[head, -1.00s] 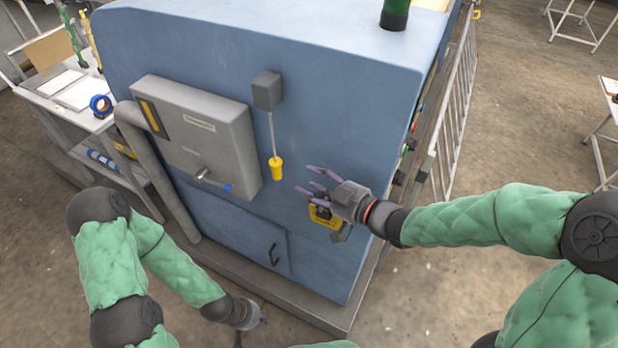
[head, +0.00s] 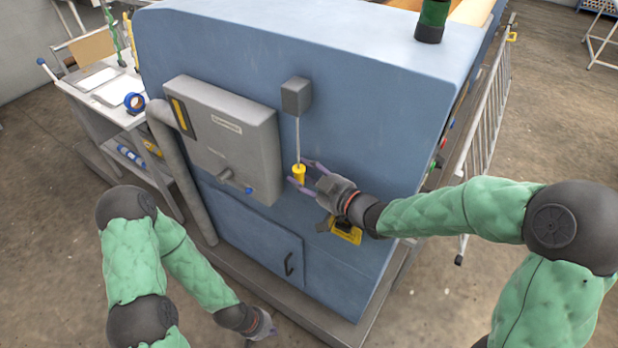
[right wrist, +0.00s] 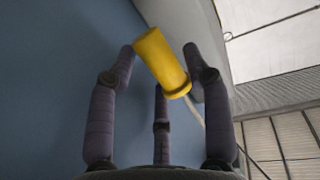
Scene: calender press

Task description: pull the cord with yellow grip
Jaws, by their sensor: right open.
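The yellow grip (head: 299,174) hangs at the end of a thin pale cord (head: 298,132) below a grey box (head: 296,96) on the blue machine side. My right gripper (head: 305,172) is open, with its purple fingers around the yellow grip. In the right wrist view, the yellow grip (right wrist: 162,62) lies between the spread fingertips of the right gripper (right wrist: 163,68), and the fingers are not closed on it. My left gripper (head: 270,330) is low in front of the machine's base, away from the cord. It is too small to tell whether it is open.
A grey control box (head: 222,140) with a lever (head: 232,180) stands out left of the cord. A yellow and black item (head: 345,232) sits on the machine just below my right wrist. A metal railing (head: 485,130) runs along the right side.

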